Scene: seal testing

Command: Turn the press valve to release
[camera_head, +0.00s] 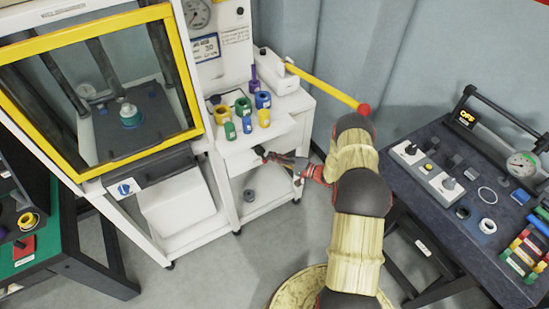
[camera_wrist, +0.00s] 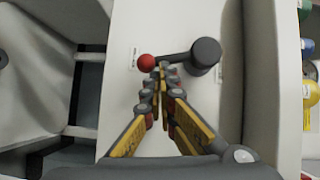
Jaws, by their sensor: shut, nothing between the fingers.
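The press valve shows in the wrist view as a dark grey lever with a round hub (camera_wrist: 206,54) on a pale panel. Its red ball end (camera_wrist: 146,62) points left. My gripper (camera_wrist: 161,72) is shut and empty, its fingertips just right of the red ball and at the lever's lower edge. I cannot tell whether they touch it. In the head view my gripper (camera_head: 270,156) reaches left to the front of the white cart, just below its top tray. A small dark part of the valve (camera_head: 259,150) shows at the fingertips; the rest is hidden.
The white cart (camera_head: 228,150) carries several coloured cylinders above the gripper. A yellow pump handle (camera_head: 325,86) with a red ball extends near my arm. A yellow-framed press (camera_head: 100,90) stands left, a dark bench (camera_head: 465,225) right. Floor shows between them.

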